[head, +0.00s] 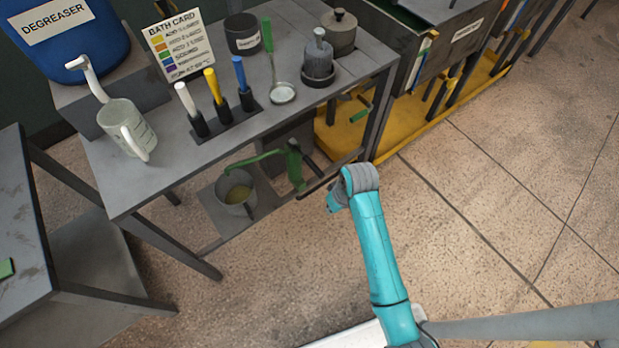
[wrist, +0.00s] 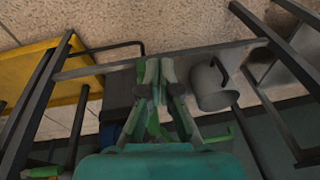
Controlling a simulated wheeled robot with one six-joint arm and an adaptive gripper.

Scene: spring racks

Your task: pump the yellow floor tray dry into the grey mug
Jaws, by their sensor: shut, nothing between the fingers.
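The grey mug (head: 237,192) stands on the low shelf under the bench, with yellowish liquid in it. It also shows right of my fingers in the wrist view (wrist: 209,88). A green hand pump (head: 294,166) stands beside it, and its green spout arm (head: 258,157) reaches over the mug. The yellow floor tray (head: 403,142) lies under the racks; its inside is mostly hidden. It also shows at left in the wrist view (wrist: 28,70). My gripper (wrist: 158,72) is shut and empty, close to the pump. Its fingers are hard to make out in the head view.
A bench (head: 185,160) stands above the mug, its legs and rails close around my gripper. On it are a pale jug (head: 120,118), a dark labelled pot (head: 243,35), several coloured-handled tools and a lidded pot (head: 339,38). The floor at right is clear.

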